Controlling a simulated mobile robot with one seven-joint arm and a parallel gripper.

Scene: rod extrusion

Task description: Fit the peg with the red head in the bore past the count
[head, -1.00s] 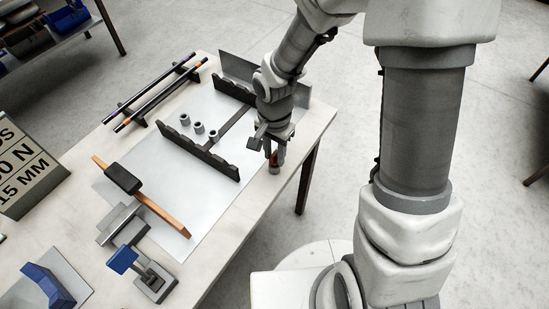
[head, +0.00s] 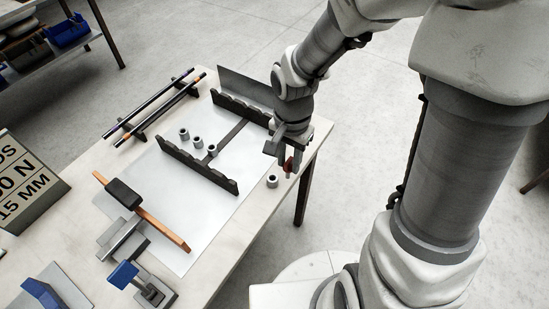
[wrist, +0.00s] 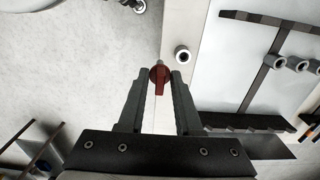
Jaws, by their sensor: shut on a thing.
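My gripper (head: 286,162) is shut on the peg with the red head (wrist: 159,77), in front of the table's right end in the head view. In the wrist view the red head sits between the fingertips (wrist: 159,82), with a short grey tip beyond it. A lone grey collar with a dark bore (head: 272,181) stands on the table close by, apart from the peg; it also shows in the wrist view (wrist: 182,55), right of the red head. Three similar collars (head: 184,134), (head: 197,142), (head: 212,150) stand in a row beside the dark notched rail (head: 199,168).
A second notched rail (head: 240,108) and an upright grey plate (head: 240,86) stand behind. Dark rods (head: 150,110) lie on supports at the far left. An orange bar with a black block (head: 124,187), a blue-topped clamp (head: 124,274) and a sign (head: 22,180) occupy the near left.

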